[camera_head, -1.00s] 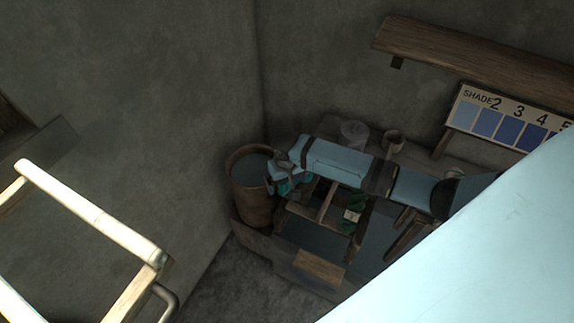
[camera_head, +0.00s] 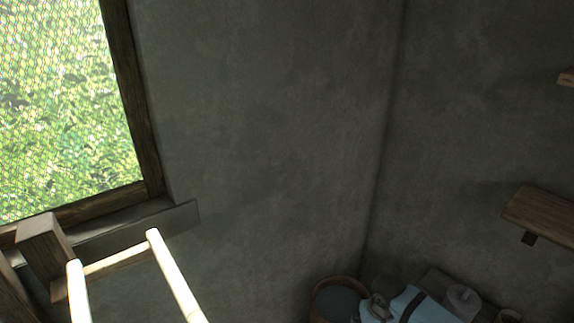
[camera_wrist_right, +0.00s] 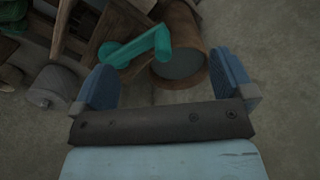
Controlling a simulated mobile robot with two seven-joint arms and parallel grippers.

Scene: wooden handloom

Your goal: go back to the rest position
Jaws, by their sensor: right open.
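My right gripper (camera_wrist_right: 166,72) is open, with two blue fingers wide apart and nothing held between them in the right wrist view. Beyond the fingers are a round brown bucket (camera_wrist_right: 190,42) and a teal object (camera_wrist_right: 135,46); I cannot tell exactly what the teal object is. In the head view, my light blue right arm reaches in at the bottom edge, with my right gripper (camera_head: 374,308) over or beside the bucket (camera_head: 334,288). Its fingers are hard to make out there. My left gripper is not in view.
Wooden loom bars (camera_head: 172,275) stand at lower left, below a meshed window (camera_head: 65,100). A wooden shelf (camera_head: 545,213) is on the right wall. A glass jar (camera_head: 463,297) stands behind my arm. Bare floor (camera_wrist_right: 285,100) shows at right in the wrist view.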

